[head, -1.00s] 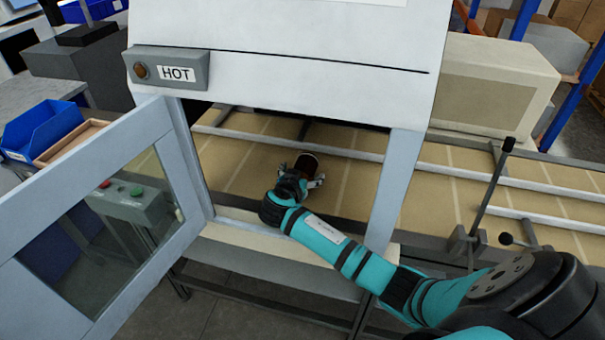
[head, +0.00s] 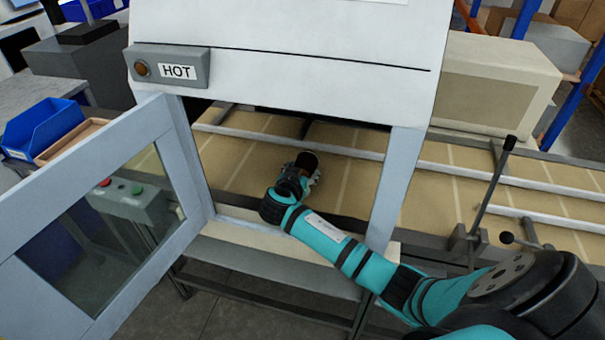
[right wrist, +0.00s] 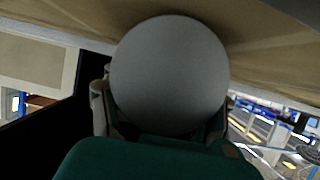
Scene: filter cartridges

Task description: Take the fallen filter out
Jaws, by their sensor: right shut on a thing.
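In the right wrist view the filter's round grey end (right wrist: 170,75) fills the middle, close to the belt surface. The fingers show only partly beside it. The filter's far side is hidden in the head view. My left gripper is not in view.
The machine's glazed door (head: 95,220) stands open at the left. A HOT sign (head: 178,71) is on the hood above the doorway. A lever (head: 490,195) rises at the right. A rail (head: 350,152) runs behind the filter.

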